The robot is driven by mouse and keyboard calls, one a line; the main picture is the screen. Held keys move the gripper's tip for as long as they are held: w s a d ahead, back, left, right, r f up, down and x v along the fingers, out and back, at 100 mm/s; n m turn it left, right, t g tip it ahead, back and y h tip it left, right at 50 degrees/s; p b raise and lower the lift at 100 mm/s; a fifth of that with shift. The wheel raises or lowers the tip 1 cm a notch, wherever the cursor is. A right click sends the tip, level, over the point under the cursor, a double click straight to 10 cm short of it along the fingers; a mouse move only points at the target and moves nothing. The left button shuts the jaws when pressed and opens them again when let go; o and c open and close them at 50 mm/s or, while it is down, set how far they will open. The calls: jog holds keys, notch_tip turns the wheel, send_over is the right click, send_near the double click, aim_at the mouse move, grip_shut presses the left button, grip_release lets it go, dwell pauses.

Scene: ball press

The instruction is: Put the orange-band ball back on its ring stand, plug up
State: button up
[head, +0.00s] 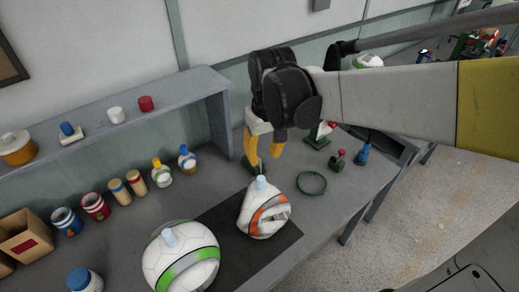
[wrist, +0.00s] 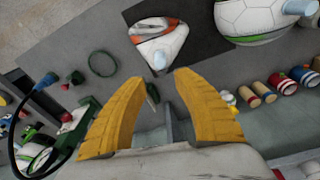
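The orange-band ball (head: 262,218) is white with an orange band, and its skin looks dented and slack. It rests on a dark mat with its pale plug (head: 260,184) pointing up. It also shows in the wrist view (wrist: 158,40), past the fingertips, with the plug toward me. A thin dark green ring (head: 311,196), likely the ring stand, is empty to the right of the ball; it also shows in the wrist view (wrist: 102,77). My gripper (head: 264,160) is open and empty, just above the plug and apart from it; its yellow fingers show in the wrist view (wrist: 160,75).
A green-band ball (head: 180,262) stands left of the orange-band ball on the dark mat (head: 285,240). Cans and bottles line the left of the bench. A raised shelf (head: 180,92) runs behind.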

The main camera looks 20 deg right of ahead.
jog(key=s+r+m+t, duration=0.1)
jog(key=s+t, duration=0.4)
jog(key=s, duration=0.5)
jog(key=shift+s+r+t, duration=0.35)
jog(key=shift+r+t, duration=0.05)
jog(key=shift+r, duration=0.45)
notch_tip(320, 180, down, 10)
jog(key=b, duration=0.9)
jog(key=shift+b, duration=0.4)
jog(key=shift+r, duration=0.1)
